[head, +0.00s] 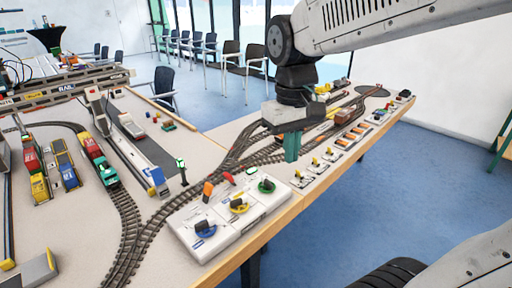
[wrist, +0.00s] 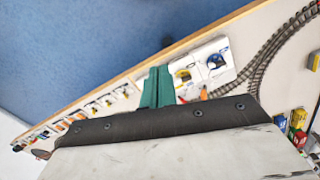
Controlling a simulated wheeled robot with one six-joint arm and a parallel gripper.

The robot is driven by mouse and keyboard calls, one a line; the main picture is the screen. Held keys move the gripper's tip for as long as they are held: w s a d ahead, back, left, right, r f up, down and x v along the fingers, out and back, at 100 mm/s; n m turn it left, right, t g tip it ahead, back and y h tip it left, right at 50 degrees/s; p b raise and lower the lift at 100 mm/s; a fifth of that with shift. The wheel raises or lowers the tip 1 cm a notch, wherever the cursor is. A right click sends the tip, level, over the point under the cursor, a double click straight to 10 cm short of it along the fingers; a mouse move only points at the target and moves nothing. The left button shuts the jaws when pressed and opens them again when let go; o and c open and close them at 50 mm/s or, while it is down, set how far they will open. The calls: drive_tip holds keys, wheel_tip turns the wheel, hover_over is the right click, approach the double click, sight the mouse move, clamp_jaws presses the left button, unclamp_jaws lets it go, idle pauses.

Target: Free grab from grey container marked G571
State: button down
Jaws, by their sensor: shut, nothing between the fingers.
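My gripper (head: 291,150) points down over the right-hand table, its green fingers shut and empty, beside the row of small switches. In the wrist view its green fingers (wrist: 157,88) are together. A white control box (head: 225,226) stands at the table's front edge, left of and nearer than my gripper. It has a blue knob (head: 205,229), a yellow knob (head: 239,206), a green knob (head: 266,186), an orange lever (head: 207,191) and a red lever (head: 229,178). A gantry crane (head: 62,89) spans the left table. I cannot make out a grey container marked G571 or its grab.
Rail tracks (head: 130,228) curve across the table. Coloured wagons and containers (head: 93,150) stand on the left. Small switches (head: 330,156) line the right edge. Blue floor (head: 375,205) lies open in front of the table. Chairs (head: 230,55) stand behind.

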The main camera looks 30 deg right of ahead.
drive_tip(key=s+a+f+t, duration=0.1)
drive_tip(key=s+f, duration=0.1)
drive_tip(key=s, duration=0.9)
drive_tip(key=shift+a+t, duration=0.3)
drive_tip(key=shift+t, duration=0.1)
drive_tip(key=shift+s+a+f, duration=0.1)
drive_tip(key=shift+s, duration=0.05)
